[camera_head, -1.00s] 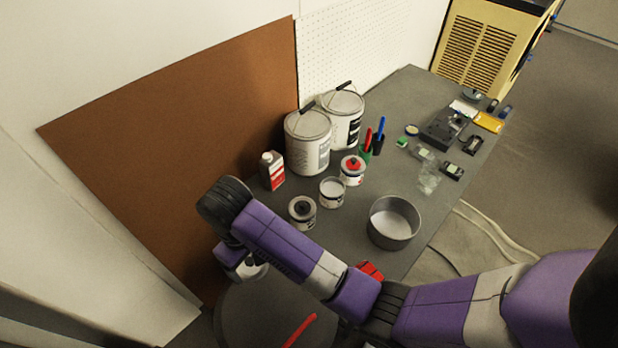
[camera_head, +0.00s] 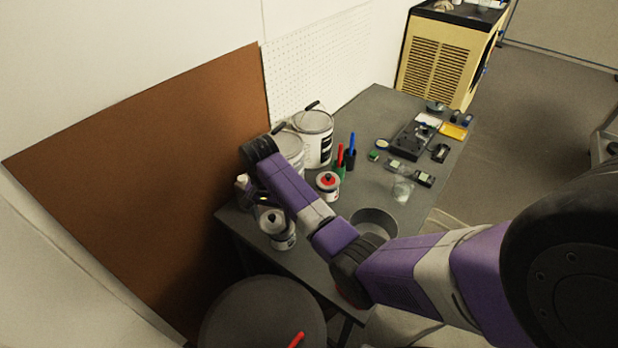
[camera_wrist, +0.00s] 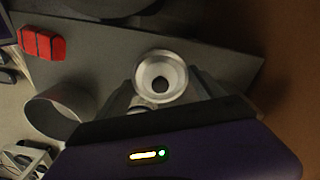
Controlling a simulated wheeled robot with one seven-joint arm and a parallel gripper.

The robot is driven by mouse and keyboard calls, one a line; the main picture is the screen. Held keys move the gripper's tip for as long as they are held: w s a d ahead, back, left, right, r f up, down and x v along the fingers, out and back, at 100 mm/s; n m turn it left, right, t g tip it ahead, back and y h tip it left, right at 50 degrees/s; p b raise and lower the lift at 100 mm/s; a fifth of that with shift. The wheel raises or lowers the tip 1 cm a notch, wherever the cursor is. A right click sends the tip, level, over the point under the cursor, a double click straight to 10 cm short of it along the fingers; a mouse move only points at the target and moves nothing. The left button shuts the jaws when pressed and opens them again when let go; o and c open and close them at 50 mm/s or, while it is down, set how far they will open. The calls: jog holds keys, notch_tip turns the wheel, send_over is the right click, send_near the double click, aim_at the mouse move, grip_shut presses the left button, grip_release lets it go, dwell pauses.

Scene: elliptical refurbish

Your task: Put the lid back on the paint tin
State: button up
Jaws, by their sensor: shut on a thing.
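My gripper (camera_head: 262,208) is low behind my arm's end in the head view, just above a small white tin (camera_head: 283,240) with a dark round centre on top. In the wrist view its two fingers (camera_wrist: 163,92) flank a pale round ringed shape with a dark centre (camera_wrist: 160,78). The gripper is shut on what appears to be the lid; I cannot tell where lid and tin separate. A second pale edge (camera_wrist: 138,111) is mostly hidden by the fingers. A red-topped small tin (camera_head: 328,183) stands farther back.
Large paint cans (camera_head: 314,140) stand against the pegboard (camera_head: 312,75). A white-and-red bottle is partly hidden left of my arm. Red blocks (camera_wrist: 42,43) show in the wrist view. A round stool (camera_head: 262,318) stands in front.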

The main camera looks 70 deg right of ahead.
jog(key=s+d+r+m+p, duration=0.1)
jog(key=s+d+r+m, duration=0.2)
jog(key=d, duration=0.4)
jog(key=s+d+m+p, duration=0.1)
jog(key=s+d+m, duration=0.2)
jog(key=d+m, duration=0.35)
jog(key=shift+n, duration=0.35)
jog(key=f+b, duration=0.2)
jog(key=f, duration=0.1)
jog(key=f+b, duration=0.1)
jog(key=b, duration=0.1)
jog(key=shift+d+f, duration=0.15)
jog(key=shift+d, duration=0.2)
jog(key=shift+w+f+b, duration=0.1)
jog(key=shift+f+b, duration=0.5)
jog(key=shift+f, duration=0.45)
jog(key=shift+p, duration=0.5)
jog(key=shift+f, duration=0.15)
dwell(0.7)
jog(key=o, duration=1.3)
